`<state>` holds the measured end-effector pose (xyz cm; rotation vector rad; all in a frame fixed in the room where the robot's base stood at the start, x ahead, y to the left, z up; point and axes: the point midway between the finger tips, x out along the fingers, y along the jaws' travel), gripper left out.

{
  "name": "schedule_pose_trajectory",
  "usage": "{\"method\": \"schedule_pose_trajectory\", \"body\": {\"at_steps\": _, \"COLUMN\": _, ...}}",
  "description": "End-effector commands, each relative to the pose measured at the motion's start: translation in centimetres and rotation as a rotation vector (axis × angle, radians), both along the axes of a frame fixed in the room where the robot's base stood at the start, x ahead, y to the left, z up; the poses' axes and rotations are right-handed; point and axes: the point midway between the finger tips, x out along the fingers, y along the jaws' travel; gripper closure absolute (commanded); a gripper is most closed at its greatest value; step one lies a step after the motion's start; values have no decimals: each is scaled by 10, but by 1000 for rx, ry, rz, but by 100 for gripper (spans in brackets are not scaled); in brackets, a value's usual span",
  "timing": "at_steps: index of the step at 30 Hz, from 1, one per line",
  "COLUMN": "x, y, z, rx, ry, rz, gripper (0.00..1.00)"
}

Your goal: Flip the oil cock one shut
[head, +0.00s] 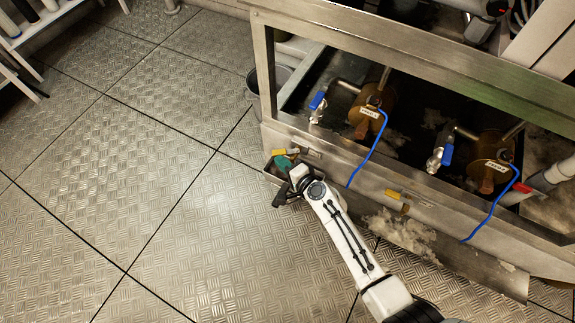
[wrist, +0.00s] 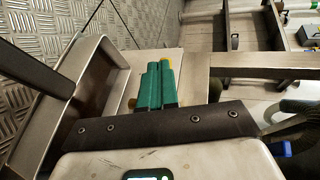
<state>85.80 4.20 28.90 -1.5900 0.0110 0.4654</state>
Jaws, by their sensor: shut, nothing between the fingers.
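A small yellow-handled cock (head: 278,152) sits at the left end of the metal frame's lower rail, above a small tray. I take it for oil cock one; no label on it is readable. My gripper (head: 284,163), with green fingers, is right at this cock. In the wrist view the green fingers (wrist: 158,72) are together with nothing between them. I cannot tell whether the fingers touch the handle.
The open tray (wrist: 92,85) lies close beside the fingers. Two blue-handled valves (head: 317,101) (head: 447,156) and brown pumps (head: 369,112) sit inside the frame.

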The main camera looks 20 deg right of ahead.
Motion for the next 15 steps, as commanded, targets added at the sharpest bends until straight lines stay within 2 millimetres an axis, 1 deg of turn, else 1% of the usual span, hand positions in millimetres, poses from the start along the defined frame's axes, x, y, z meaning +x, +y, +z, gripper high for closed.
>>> {"method": "schedule_pose_trajectory", "body": {"at_steps": 7, "x": 15, "y": 7, "z": -1, "rx": -1, "ry": -1, "rz": 3, "gripper": 100}}
{"method": "schedule_pose_trajectory", "body": {"at_steps": 15, "x": 30, "y": 9, "z": -1, "rx": 0, "ry": 0, "rz": 1, "gripper": 100}}
